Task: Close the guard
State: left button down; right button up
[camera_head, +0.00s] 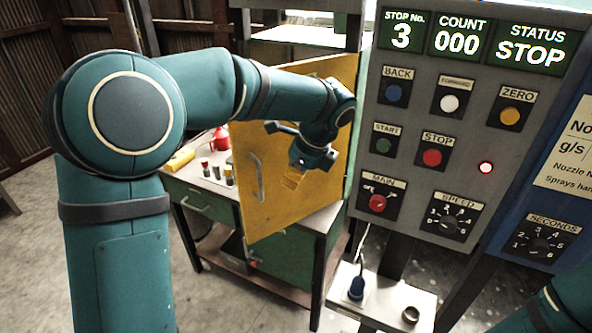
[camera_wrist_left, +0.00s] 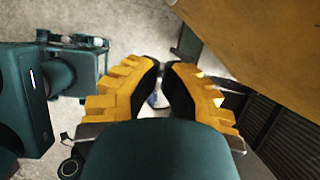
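The guard is a flat yellow panel (camera_head: 262,205) with a grey bar handle (camera_head: 257,177) near its left edge. It stands upright at an angle beside the green bench, left of the control panel. My left arm reaches across the top of it. My left gripper (camera_head: 292,181) points down in front of the panel's face, right of the handle; contact is unclear. In the left wrist view the guard (camera_wrist_left: 265,35) fills the upper right, beside the gripper (camera_wrist_left: 163,68). Its fingertips nearly meet, with nothing visible held. My right gripper is out of view.
A grey control panel (camera_head: 460,105) stands right of the guard; its status display reads STOP. Below it a small white shelf (camera_head: 385,292) holds a blue item and a ring. The green bench (camera_head: 203,204) carries small bottles and a red item. Open floor lies at lower left.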

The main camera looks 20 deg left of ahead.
pick_arm(q)
jog(key=a+f+b, duration=0.1)
jog(key=a+f, duration=0.3)
jog(key=a, duration=0.2)
jog(key=shift+f+b, duration=0.35)
